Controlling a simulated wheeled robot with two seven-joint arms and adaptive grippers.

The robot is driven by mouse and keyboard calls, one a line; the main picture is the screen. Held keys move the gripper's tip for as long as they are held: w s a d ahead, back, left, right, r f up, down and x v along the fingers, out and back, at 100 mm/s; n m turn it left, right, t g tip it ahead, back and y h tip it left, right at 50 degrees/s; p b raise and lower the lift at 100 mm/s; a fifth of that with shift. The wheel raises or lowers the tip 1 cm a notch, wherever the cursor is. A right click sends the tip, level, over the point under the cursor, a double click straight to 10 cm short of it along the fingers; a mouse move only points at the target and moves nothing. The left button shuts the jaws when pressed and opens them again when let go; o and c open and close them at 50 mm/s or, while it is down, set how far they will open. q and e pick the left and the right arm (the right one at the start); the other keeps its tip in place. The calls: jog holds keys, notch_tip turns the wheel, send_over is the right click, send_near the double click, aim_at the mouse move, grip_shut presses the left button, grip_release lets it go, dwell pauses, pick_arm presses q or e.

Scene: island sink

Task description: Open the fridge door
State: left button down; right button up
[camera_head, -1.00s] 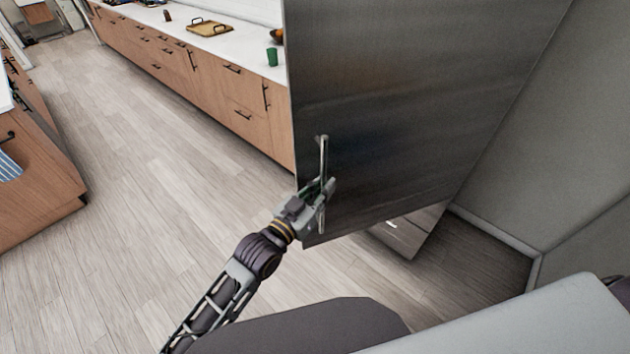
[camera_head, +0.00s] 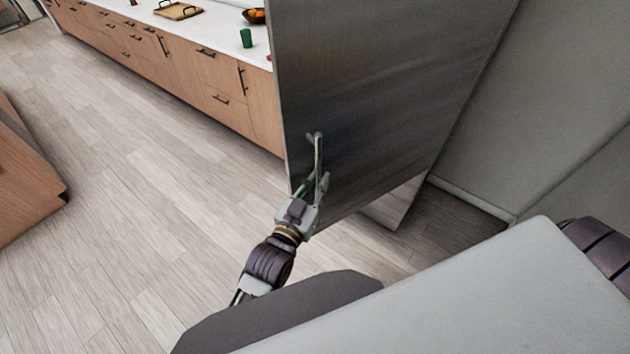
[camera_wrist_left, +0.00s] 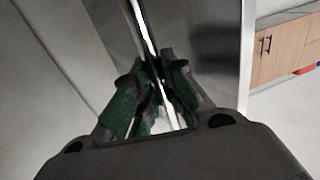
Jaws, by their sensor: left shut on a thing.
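The fridge door (camera_head: 375,90) is a tall dark steel panel in the middle of the head view. A thin vertical metal handle (camera_head: 318,150) stands out near its left edge. My left gripper (camera_head: 317,187) is shut on the lower part of this handle. In the left wrist view the handle (camera_wrist_left: 141,25) runs down between the green-padded fingers of my left gripper (camera_wrist_left: 155,95). A paler lower panel (camera_head: 397,203) shows below the door. The inside of the fridge is not visible. My right gripper is not in view.
Wooden cabinets (camera_head: 190,75) with a white counter run along the back left, with a green cup (camera_head: 246,38) and a tray (camera_head: 178,10) on top. A grey wall (camera_head: 560,90) stands close on the right. Wood floor (camera_head: 130,200) is clear at left.

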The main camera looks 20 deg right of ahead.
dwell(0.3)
pick_arm(q)
jog(key=c, duration=1.5)
grip_release()
jog(key=shift+o, duration=0.2)
jog(key=v, duration=1.2)
jog(key=shift+c, duration=0.3)
